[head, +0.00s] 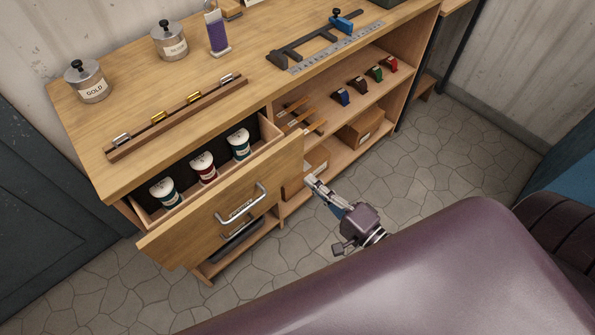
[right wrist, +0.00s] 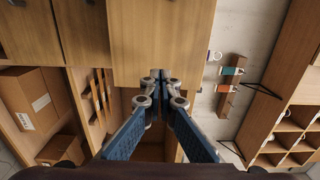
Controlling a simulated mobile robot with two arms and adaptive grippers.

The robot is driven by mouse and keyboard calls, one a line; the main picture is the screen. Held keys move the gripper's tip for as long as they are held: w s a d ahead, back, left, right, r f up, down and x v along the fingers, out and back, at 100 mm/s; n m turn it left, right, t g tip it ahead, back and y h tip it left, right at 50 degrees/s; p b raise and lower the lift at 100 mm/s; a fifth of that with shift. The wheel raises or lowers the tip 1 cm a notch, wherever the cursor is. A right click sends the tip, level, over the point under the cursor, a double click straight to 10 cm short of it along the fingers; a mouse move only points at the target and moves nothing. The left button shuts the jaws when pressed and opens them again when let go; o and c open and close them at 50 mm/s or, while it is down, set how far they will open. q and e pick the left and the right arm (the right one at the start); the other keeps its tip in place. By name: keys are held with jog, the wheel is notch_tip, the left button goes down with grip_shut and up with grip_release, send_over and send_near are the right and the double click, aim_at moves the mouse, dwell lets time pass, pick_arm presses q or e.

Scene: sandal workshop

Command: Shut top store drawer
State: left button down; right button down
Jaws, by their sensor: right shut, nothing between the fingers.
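The top store drawer (head: 203,215) stands pulled out of the wooden cabinet, with a plain wood front and a silver bar handle (head: 241,203). Three labelled tubs sit inside it: a teal-and-white one (head: 164,192), a red-and-white one (head: 204,169) and another teal-and-white one (head: 239,145). My right gripper (head: 312,182) is shut and empty, just right of the drawer front in the head view. In the right wrist view its closed fingertips (right wrist: 155,78) lie before a wood panel (right wrist: 150,40); I cannot tell whether they touch it. My left gripper is not in view.
Open shelves to the right hold small coloured items and a cardboard box (head: 362,128). The stone floor (head: 450,150) to the right is clear.

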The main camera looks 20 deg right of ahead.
aim_at(290, 162)
jog(key=b+x, duration=0.1)
jog(key=x, duration=0.4)
jog(key=shift+w+a+f+b, duration=0.1)
jog(key=shift+w+a+b, duration=0.05)
jog(key=shift+w+b, duration=0.15)
jog(key=shift+w, duration=0.1)
